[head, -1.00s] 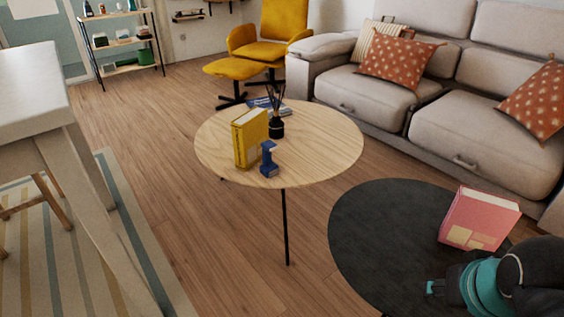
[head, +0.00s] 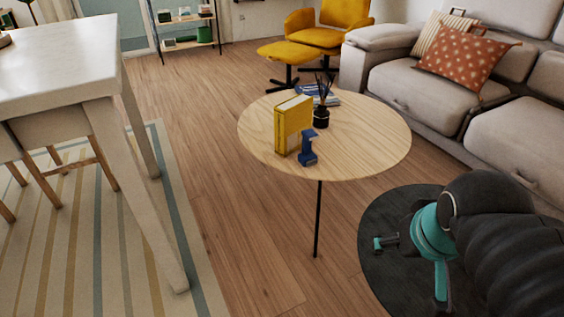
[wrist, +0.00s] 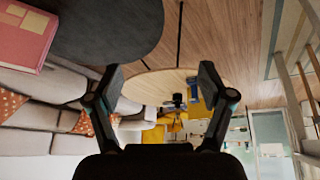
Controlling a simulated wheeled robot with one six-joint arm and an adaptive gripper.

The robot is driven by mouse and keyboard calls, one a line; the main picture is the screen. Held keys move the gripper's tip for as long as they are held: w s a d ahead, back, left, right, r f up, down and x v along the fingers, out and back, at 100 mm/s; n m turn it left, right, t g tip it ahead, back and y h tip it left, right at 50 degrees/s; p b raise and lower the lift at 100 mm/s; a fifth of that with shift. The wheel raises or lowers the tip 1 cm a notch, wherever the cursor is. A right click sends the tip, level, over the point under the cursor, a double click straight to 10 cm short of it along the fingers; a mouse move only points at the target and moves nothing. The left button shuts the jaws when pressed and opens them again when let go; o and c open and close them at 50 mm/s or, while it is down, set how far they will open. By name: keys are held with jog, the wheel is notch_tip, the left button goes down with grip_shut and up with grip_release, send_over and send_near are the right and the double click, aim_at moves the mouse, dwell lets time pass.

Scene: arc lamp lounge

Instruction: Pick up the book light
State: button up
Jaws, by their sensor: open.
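The blue book light (head: 308,150) stands on the round wooden table (head: 375,153), near its front edge, just right of and in front of an upright yellow book (head: 291,128). My gripper (wrist: 162,82) is open and empty in the wrist view, which is upside down. The table lies beyond its fingers. A small blue shape (wrist: 192,84) beside the right finger seems to be the book light, partly hidden by that finger. In the head view my arm is at the lower right, well apart from the table.
A dark reed diffuser (head: 321,117) and a blue-covered stack (head: 322,95) are behind the book light. A sofa (head: 425,95) stands at the right, a white table (head: 60,70) at the left. A dark round surface (head: 380,270) lies under my arm. Open wood floor is between.

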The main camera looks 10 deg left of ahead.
jog(key=w+a+n+g+h+b, duration=0.1)
jog(key=w+a+n+h+b, duration=0.15)
jog(key=w+n, duration=0.75)
jog(key=w+a+n+h+b, duration=0.2)
jog(key=w+a+n+h, duration=0.1)
jog(key=w, duration=1.5)
jog(key=n+t+h+b, duration=0.35)
jog(key=n+h, duration=0.25)
jog(key=n, duration=0.5)
send_near(308, 155)
jog(key=shift+y, duration=0.25)
jog(key=b+x, duration=0.2)
jog(key=x, duration=1)
jog(key=shift+w+d+b, duration=0.1)
jog(key=shift+d+b, duration=0.25)
jog(key=shift+c, duration=0.2)
jog(key=c, duration=1.3)
